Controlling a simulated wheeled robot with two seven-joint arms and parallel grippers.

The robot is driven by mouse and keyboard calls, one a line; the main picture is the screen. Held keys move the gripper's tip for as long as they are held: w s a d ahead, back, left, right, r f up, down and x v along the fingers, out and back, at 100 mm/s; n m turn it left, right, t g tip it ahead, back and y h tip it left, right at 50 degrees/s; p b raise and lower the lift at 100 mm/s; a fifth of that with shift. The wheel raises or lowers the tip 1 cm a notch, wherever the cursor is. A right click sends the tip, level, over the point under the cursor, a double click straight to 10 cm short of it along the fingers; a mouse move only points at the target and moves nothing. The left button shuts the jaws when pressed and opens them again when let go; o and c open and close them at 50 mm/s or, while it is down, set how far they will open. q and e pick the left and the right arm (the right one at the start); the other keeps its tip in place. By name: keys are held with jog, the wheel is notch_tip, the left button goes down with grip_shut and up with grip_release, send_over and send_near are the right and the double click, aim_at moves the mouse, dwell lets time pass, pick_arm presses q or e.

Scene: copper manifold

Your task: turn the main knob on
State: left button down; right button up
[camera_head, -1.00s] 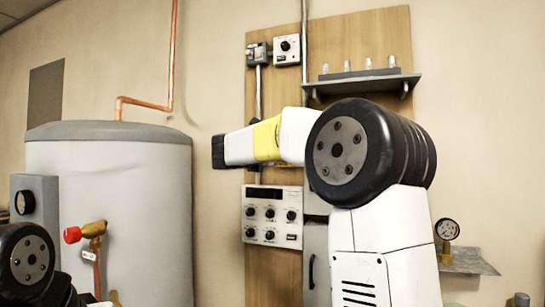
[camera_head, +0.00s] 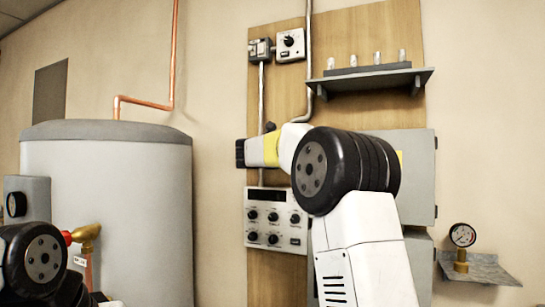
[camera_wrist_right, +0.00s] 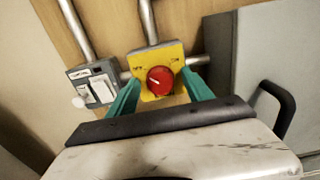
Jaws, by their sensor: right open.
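A red round knob (camera_wrist_right: 160,79) sits on a yellow plate (camera_wrist_right: 148,62) on the wall board in the right wrist view. A light mark on the knob points to the left. Small dark lettering on the plate is too blurred to read for certain. My right gripper (camera_wrist_right: 162,83) is open, with one green finger on each side of the knob; I cannot tell whether they touch it. In the head view my right arm hides the knob and the gripper. My left gripper is out of view; only part of my left arm shows at lower left.
A grey switch box (camera_wrist_right: 92,84) is left of the yellow plate. A grey cabinet (camera_head: 420,170) with a black handle (camera_wrist_right: 285,105) is at right. A control panel (camera_head: 268,228) is below my right arm, a shelf (camera_head: 375,80) above. A tank (camera_head: 110,200) stands left.

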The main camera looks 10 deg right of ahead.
grip_shut()
jog(key=shift+m, duration=0.3)
jog(key=shift+s+d+f+m, duration=0.1)
jog(key=shift+f+m, duration=0.05)
jog(key=shift+m, duration=4.15)
jog(key=shift+d+f+m, duration=0.1)
jog(key=shift+f+m, duration=0.05)
jog(key=shift+m, duration=4.15)
